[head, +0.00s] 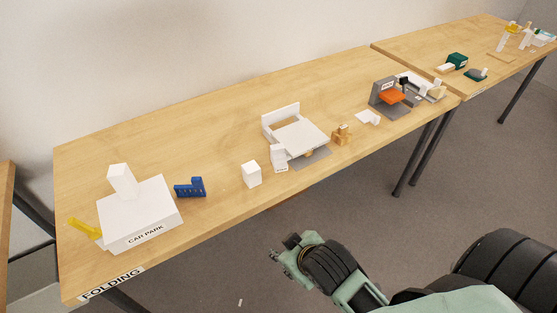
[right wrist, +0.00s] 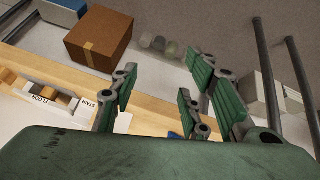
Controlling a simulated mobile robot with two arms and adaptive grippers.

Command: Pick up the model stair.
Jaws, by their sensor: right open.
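No label in the head view lets me tell for certain which piece is the model stair. A small tan stepped block (head: 342,135) stands near the table's front edge, right of the white model. A blue L-shaped piece (head: 190,188) with small pale marks stands beside the car park block. My right gripper (head: 292,247) is in front of the table, apart from all these pieces. In the right wrist view, its green fingers (right wrist: 165,95) are spread with nothing held between them. My left gripper is not in view.
The white car park block (head: 150,232) carries a white box, with a yellow piece at its side. A white building model (head: 300,135) and a white cube (head: 251,174) stand mid-table. A grey and orange model (head: 390,97) stands farther right. A cardboard box (right wrist: 99,37) shows in the wrist view.

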